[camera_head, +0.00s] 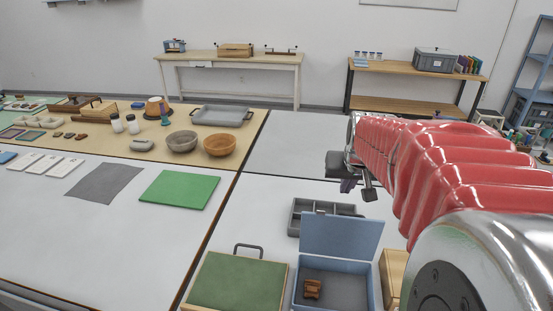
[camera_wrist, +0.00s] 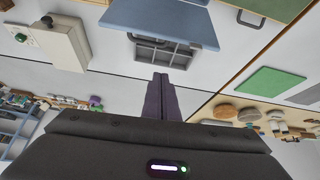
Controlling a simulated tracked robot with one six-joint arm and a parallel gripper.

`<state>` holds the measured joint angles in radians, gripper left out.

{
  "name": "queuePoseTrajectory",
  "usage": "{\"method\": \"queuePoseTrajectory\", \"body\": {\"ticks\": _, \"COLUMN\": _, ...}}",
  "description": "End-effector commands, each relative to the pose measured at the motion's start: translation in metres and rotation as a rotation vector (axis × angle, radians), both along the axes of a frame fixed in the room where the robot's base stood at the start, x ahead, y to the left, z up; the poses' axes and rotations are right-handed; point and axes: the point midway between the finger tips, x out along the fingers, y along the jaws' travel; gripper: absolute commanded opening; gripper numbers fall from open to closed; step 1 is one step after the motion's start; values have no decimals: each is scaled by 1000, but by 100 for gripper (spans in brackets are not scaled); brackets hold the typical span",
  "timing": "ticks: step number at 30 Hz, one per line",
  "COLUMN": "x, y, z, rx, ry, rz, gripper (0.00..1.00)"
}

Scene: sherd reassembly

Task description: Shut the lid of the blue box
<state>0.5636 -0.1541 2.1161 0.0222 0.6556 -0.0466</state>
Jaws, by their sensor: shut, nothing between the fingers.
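The blue box (camera_head: 377,290) stands at the near edge of the white table in the head view. Its lid (camera_head: 341,237) is open and stands up at the back, tilted away from the box. A small brown piece (camera_head: 312,289) lies inside on the grey floor. The lid also shows at the top of the wrist view (camera_wrist: 160,22). My gripper (camera_wrist: 160,77) is shut and empty, with its dark purple fingers together. In the head view my gripper (camera_head: 348,186) is in the air above and beyond the lid, apart from it.
A grey compartment tray (camera_head: 298,219) lies just behind the lid. A green-topped case (camera_head: 237,282) with a handle stands left of the box, and a wooden box (camera_head: 393,275) stands close on its right. A green mat (camera_head: 180,189) lies further left. White table between them is clear.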

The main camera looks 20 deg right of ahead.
Motion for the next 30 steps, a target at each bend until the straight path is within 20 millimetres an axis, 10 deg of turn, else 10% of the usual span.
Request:
{"method": "queuePoseTrajectory", "body": {"ticks": 6, "x": 2, "y": -35, "z": -7, "rx": -2, "ry": -2, "rz": -52, "gripper": 0}}
{"method": "queuePoseTrajectory", "body": {"ticks": 30, "x": 19, "y": -46, "z": -43, "rx": 0, "ry": 0, "rz": -52, "gripper": 0}}
